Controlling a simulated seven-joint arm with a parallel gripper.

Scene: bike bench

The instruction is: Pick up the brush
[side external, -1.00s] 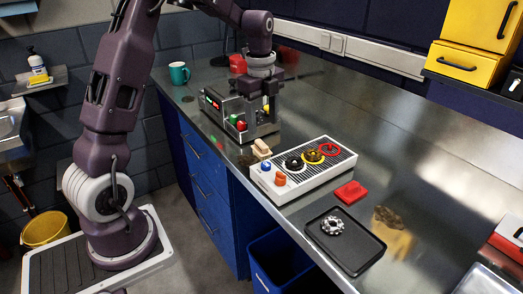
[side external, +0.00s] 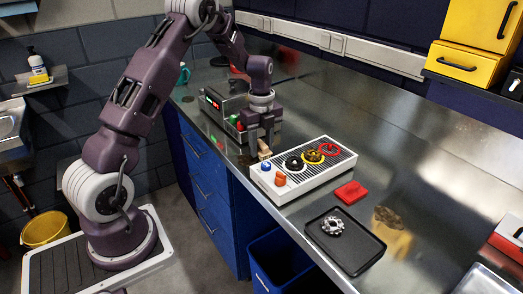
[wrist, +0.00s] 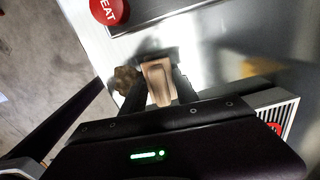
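The brush is a small tan wooden block (side external: 264,153) on the metal bench, beside the near-left end of the white control box. It also shows in the wrist view (wrist: 158,82), between my two dark fingers. My gripper (side external: 263,147) points down over the brush, with one finger on each side of it. The fingers are apart; the side view shows no clear grip, and whether they touch the wood is hard to tell. The brush's bristles are not clearly visible.
The white control box (side external: 310,172) with knobs stands close to the right of my gripper. A grey device with a display (side external: 226,108) stands just behind. A red block (side external: 351,192) and a black tray (side external: 346,252) with a metal ring lie farther right. The bench's front edge is close.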

